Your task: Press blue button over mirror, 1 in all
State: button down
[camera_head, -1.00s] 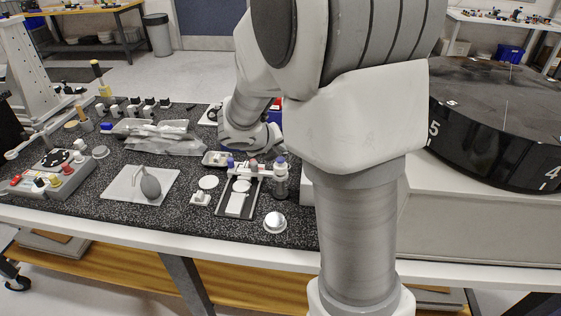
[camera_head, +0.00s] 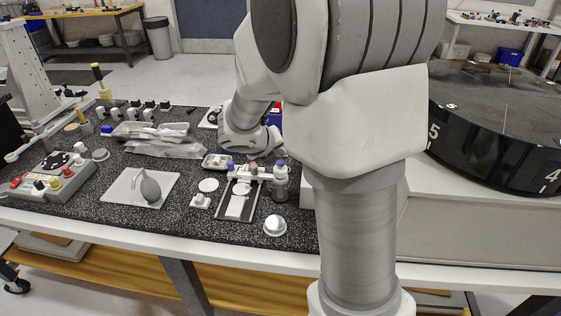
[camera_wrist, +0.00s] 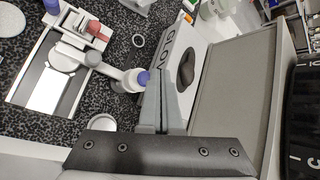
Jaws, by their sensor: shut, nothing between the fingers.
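The mirror fixture is a dark-rimmed tray (camera_head: 221,208) with a pale plate (camera_head: 236,207) and a round disc on it. A white bar crosses its far end, carrying a red-grey piece and a blue button (camera_head: 231,165) at the left. Another blue top (camera_head: 281,163) sits at the right end. In the wrist view, one blue-purple button (camera_wrist: 143,77) is near the centre on a white arm, and another blue top (camera_wrist: 52,5) is at the upper left. My gripper (camera_wrist: 152,84) is shut and empty, just right of the nearer button. Contact cannot be told. The head view hides my fingertips.
A round white-topped piece (camera_head: 274,224) lies at the bench's front.

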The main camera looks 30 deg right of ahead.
jog(key=shift+f, duration=0.1)
dwell(0.7)
jog(key=shift+f, duration=0.35)
jog(key=shift+f+b, duration=0.6)
jog(key=shift+b, duration=0.1)
dwell(0.6)
jog(key=shift+r, duration=0.1)
jog(key=shift+r+p, duration=0.9)
jog(key=shift+p, duration=0.2)
jog(key=shift+r, duration=0.1)
notch_tip(320, 180, up, 5)
jog(key=p, duration=0.5)
dwell(0.4)
